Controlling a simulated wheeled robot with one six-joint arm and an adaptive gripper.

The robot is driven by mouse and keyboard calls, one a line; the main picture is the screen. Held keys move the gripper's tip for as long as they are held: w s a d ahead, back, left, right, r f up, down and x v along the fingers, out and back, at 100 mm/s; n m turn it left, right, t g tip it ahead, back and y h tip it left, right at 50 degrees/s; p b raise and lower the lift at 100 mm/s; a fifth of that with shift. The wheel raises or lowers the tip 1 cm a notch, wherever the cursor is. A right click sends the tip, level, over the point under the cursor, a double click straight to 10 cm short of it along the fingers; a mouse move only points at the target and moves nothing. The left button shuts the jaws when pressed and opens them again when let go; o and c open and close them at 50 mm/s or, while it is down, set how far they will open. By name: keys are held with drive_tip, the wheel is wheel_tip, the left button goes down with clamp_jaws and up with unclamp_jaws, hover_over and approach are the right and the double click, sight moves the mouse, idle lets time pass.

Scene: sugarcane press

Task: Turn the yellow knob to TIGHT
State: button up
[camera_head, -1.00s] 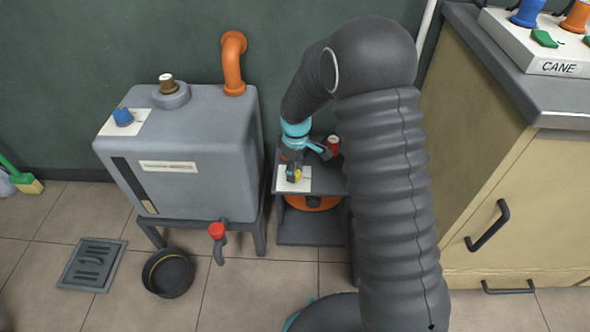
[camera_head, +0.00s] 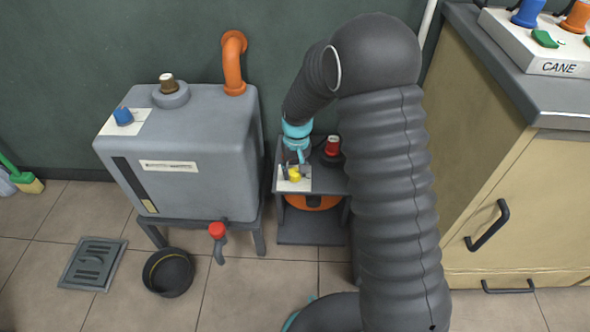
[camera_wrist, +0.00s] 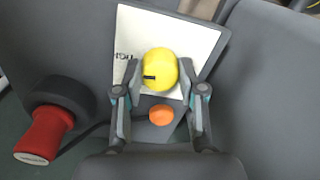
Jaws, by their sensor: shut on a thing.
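The yellow knob (camera_wrist: 160,68) sits on a white label plate (camera_wrist: 196,42) in the wrist view. A short dark mark on the knob points to the left of that view, towards dark lettering that is partly hidden and not clearly readable. My gripper (camera_wrist: 158,78) has one finger on each side of the knob and is shut on it. In the head view the knob (camera_head: 294,174) shows small between the fingers of my gripper (camera_head: 296,171), above the plate (camera_head: 296,186) on a grey stand.
A red knob on a dark base (camera_head: 332,147) stands close behind the plate; it also shows in the wrist view (camera_wrist: 45,134). An orange round part (camera_wrist: 161,115) lies near the fingers. The grey tank (camera_head: 190,150) stands left, the cabinet (camera_head: 500,200) right.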

sight(296, 172)
drive_tip(key=shift+m, duration=0.5)
drive_tip(key=o, duration=1.1)
drive_tip(key=shift+o, duration=0.2)
drive_tip(key=shift+r, duration=0.1)
wheel_tip(296, 172, up, 12)
drive_tip(key=shift+d, duration=0.2)
